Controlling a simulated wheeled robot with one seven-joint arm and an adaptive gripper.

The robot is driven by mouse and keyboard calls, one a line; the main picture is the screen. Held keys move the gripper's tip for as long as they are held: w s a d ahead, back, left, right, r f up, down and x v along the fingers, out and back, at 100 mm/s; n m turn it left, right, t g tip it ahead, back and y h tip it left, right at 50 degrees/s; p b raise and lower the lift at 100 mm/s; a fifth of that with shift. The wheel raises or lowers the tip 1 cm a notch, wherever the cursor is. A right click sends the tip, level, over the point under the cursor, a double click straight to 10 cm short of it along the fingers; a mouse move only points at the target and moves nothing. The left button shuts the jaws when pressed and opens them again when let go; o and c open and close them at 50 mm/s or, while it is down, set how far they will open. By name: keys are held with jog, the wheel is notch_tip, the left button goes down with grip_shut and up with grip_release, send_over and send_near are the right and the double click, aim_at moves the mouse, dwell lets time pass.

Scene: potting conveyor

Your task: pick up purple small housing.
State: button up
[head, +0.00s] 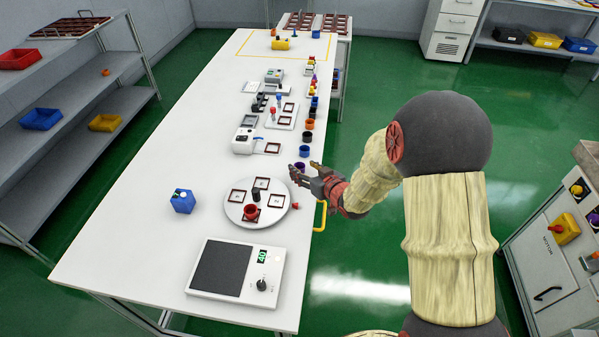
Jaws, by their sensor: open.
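The purple small housing (300,165) is a small dark purple cup on the white table, near its right edge, at the near end of a row of cups. My gripper (303,171) is open, with its fingertips pointing left, right at the purple housing. In this view the fingers overlap the near side of the housing, so its lower part is hidden. I cannot tell whether the fingers touch it or are around it.
A blue cup (304,151), a black cup (307,136) and an orange cup (309,124) stand beyond it. A yellow handle (322,216) is at the table edge.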

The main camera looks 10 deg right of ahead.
jog(key=x, duration=0.3)
jog(key=shift+s+b, duration=0.1)
jog(key=shift+b, duration=0.25)
jog(key=c, duration=0.9)
